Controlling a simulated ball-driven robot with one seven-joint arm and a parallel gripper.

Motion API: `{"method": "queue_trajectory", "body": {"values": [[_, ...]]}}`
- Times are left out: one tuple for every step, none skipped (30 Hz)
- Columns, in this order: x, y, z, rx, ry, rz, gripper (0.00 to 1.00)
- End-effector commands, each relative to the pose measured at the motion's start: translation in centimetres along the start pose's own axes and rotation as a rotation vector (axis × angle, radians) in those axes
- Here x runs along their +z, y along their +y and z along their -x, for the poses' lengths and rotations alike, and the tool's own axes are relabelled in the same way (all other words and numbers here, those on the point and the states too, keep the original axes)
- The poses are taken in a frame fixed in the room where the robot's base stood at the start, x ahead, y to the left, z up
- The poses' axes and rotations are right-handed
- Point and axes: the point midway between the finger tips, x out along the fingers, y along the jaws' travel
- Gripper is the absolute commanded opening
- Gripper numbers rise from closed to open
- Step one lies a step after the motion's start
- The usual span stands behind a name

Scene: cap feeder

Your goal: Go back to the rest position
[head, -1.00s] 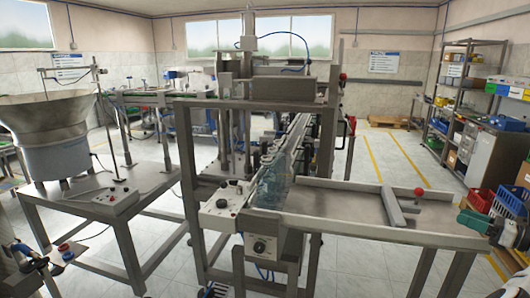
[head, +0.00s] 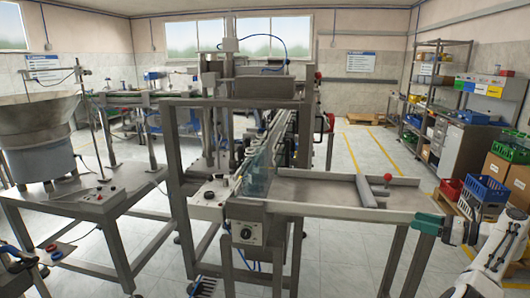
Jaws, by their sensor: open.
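My gripper (head: 428,223) is at the right of the head view, with green fingers and a dark grey palm on my white arm. Its fingers point left, in front of the right end of the metal outfeed table (head: 315,185). It is open, and I see nothing held in it. The gap between the fingers is too small to make out. I cannot tell whether the fingers touch the table end.
A grey bar (head: 365,191) and a red knob (head: 388,177) are on the outfeed table. The machine frame (head: 172,150) stands left of it, with a bowl feeder (head: 38,140) at far left. Blue (head: 486,190) and green (head: 510,146) crates are behind my arm.

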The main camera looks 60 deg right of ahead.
Motion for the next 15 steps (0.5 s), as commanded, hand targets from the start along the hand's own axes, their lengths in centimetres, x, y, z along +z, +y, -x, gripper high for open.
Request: {"method": "queue_trajectory", "body": {"values": [[-0.9,0.6,-1.1,0.015,0.024,0.017,0.57],[-1.4,1.0,-1.8,0.023,0.040,0.031,0.57],[-2.1,1.5,-2.5,0.034,0.061,0.050,0.57],[-2.6,2.0,-3.3,0.044,0.079,0.067,0.57],[-3.2,2.4,-3.9,0.053,0.097,0.085,0.57],[-4.1,3.2,-4.9,0.070,0.123,0.111,0.57],[-4.7,3.7,-5.6,0.082,0.143,0.131,0.57],[-5.5,4.5,-6.5,0.100,0.167,0.156,0.57],[-6.6,5.5,-7.6,0.124,0.200,0.193,0.57],[-7.4,6.4,-8.5,0.144,0.225,0.224,0.57],[-8.5,7.5,-9.6,0.170,0.256,0.260,0.57],[-9.9,9.1,-11.0,0.210,0.298,0.314,0.57],[-11.0,10.4,-12.0,0.245,0.331,0.363,0.57],[-12.2,11.9,-13.1,0.283,0.364,0.415,0.57],[-13.7,13.9,-14.3,0.337,0.407,0.487,0.57]]}}
